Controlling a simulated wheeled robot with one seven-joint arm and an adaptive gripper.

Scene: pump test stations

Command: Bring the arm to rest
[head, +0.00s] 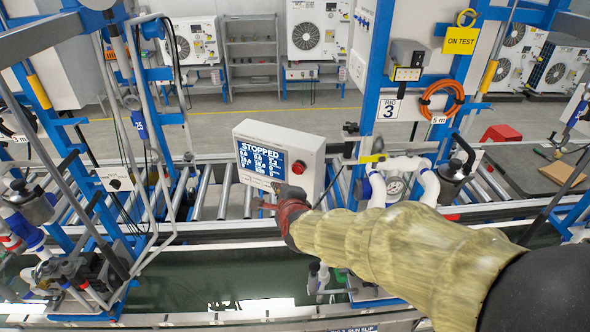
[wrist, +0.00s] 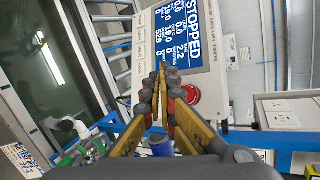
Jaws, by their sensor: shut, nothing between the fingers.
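My arm, in a yellowish sleeve, reaches in from the lower right of the head view. My gripper (head: 268,200) is at its end, in front of the lower part of a white control box. In the wrist view my gripper (wrist: 160,72) has its yellow and grey fingers together at the tips, with nothing between them. The control box (head: 312,152) has a blue screen (head: 261,160) reading STOPPED and a red button (head: 298,167). The box (wrist: 218,62) and red button (wrist: 187,93) also show in the wrist view. I cannot tell whether the fingertips touch the box.
A roller conveyor (head: 236,192) runs behind the box. A dark water tank (head: 190,281) lies below. White pipes with a gauge (head: 396,186) stand right of the box. A blue post with a yellow ON TEST sign (head: 461,39) rises at right. Pump gear (head: 85,270) fills the left.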

